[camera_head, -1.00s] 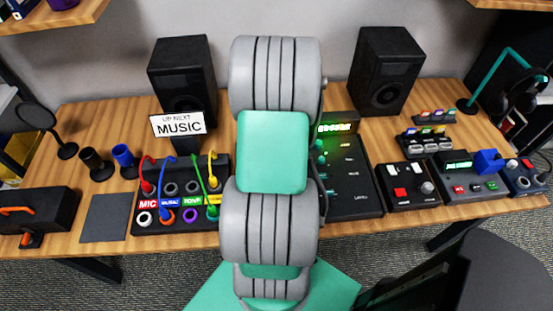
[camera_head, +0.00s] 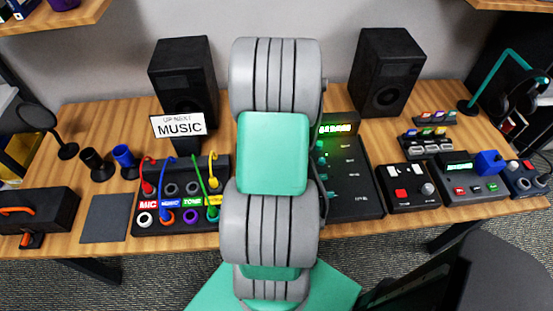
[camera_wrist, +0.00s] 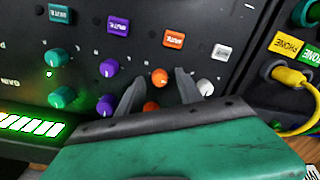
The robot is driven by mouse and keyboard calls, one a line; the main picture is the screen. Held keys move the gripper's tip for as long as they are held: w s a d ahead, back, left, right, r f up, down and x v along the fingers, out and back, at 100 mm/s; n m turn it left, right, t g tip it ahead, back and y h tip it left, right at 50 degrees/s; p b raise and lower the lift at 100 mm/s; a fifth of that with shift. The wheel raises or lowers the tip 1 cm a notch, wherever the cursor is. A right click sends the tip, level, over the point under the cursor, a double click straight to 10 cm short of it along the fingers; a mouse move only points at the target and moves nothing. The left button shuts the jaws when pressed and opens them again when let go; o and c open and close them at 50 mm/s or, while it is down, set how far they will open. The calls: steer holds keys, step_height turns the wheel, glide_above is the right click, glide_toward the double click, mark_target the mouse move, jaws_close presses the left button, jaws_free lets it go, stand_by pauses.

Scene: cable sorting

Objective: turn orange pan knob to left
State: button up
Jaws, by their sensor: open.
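In the wrist view two orange knobs show on the black mixer panel (camera_wrist: 150,25). The upper orange knob (camera_wrist: 160,77) lines up with a row whose cut-off label starts with P. The lower orange knob (camera_wrist: 151,106) is in the row marked GAIN, partly hidden by my gripper. My gripper (camera_wrist: 159,79) is open, with one fingertip on each side of the upper orange knob. I cannot tell whether either finger touches it. In the head view the mixer (camera_head: 352,190) is partly hidden behind my arm, and my gripper and the orange knobs are hidden.
Purple knobs (camera_wrist: 109,68) sit left of the fingers and a white knob (camera_wrist: 205,87) sits close on the right. A yellow cable plug (camera_wrist: 285,74) stands further right. Two black speakers (camera_head: 388,72) stand behind on the wooden table (camera_head: 90,235).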

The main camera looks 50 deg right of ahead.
step_height(320, 180, up, 8)
steer(key=shift+d+f, duration=0.1)
steer(key=shift+d, duration=0.05)
stand_by(0.3)
